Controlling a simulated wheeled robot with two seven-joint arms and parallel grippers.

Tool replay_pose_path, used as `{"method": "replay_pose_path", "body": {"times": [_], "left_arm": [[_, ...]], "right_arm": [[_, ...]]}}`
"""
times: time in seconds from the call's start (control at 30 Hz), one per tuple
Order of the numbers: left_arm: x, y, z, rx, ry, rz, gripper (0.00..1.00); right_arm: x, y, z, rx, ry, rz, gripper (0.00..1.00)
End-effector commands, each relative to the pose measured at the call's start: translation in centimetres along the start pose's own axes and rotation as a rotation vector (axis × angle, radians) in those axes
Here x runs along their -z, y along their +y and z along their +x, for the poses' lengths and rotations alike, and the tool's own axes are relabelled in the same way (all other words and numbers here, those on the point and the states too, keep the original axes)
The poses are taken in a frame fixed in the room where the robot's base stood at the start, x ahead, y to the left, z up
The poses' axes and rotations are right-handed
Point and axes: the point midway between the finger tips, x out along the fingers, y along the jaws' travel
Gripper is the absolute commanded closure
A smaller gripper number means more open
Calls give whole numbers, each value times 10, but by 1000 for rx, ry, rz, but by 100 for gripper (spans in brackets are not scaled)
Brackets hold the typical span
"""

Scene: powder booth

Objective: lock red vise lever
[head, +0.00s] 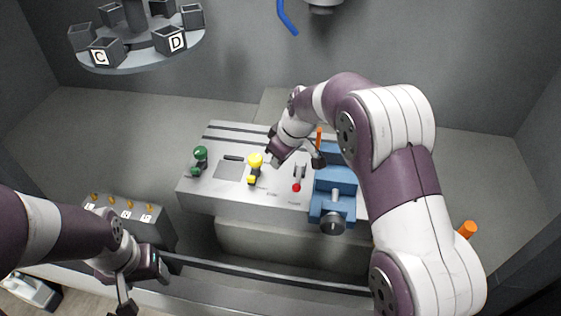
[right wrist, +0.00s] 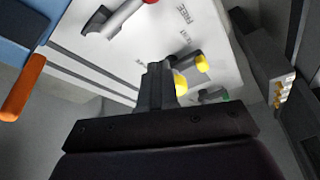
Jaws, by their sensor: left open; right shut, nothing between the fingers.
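The red-tipped lever (head: 297,187) sits on the pale bench plate just left of the blue vise (head: 334,186), its red knob toward the plate's front edge. In the right wrist view the lever (right wrist: 115,18) is at the top, its red end cut off by the frame, near printed lettering that appears to read FREE. My right gripper (head: 273,159) is shut and empty above the plate, behind and left of the red lever and apart from it. Its shut fingers (right wrist: 157,75) point toward the yellow lever. My left gripper (head: 168,264) is open and empty at the lower left, away from the plate.
A yellow lever (head: 255,162) and a green-topped lever (head: 200,156) stand left on the plate (head: 228,205). An orange handle (right wrist: 22,88) is by the vise. A grey box with several orange-yellow pegs (head: 155,228) stands at left. A carousel (head: 140,58) holds lettered bins.

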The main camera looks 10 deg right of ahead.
Motion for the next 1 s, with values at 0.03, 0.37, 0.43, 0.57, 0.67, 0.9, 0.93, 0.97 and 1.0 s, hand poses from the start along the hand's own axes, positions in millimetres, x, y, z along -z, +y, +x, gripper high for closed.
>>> {"method": "replay_pose_path", "body": {"times": [0.03, 0.37, 0.43, 0.57, 0.67, 0.9, 0.93, 0.97, 1.0], "left_arm": [[2, 0, -16, 0, 1, 0, 33], [5, 0, -41, 0, 1, 0, 33], [5, 0, -40, 0, 0, 0, 33], [5, 0, -39, 0, 0, 0, 33], [5, 0, -39, 0, 0, 0, 33], [5, 0, -39, 0, 0, 0, 33], [5, 0, -39, 0, 0, 0, 33], [5, 0, -39, 0, 0, 0, 33], [5, 0, -39, 0, 0, 0, 33]], "right_arm": [[3, 3, -21, -1, 1, 2, 100], [3, 12, -73, 0, 0, 1, 100], [3, 12, -73, 1, 0, 0, 100], [2, 12, -72, 1, 0, 0, 100], [2, 12, -72, 0, 0, 0, 100], [-7, 6, -73, -3, -18, 37, 100], [-14, 2, -74, -9, -31, 66, 100], [-24, -4, -76, -14, -49, 105, 100], [-41, -15, -79, -26, -76, 170, 100]]}}
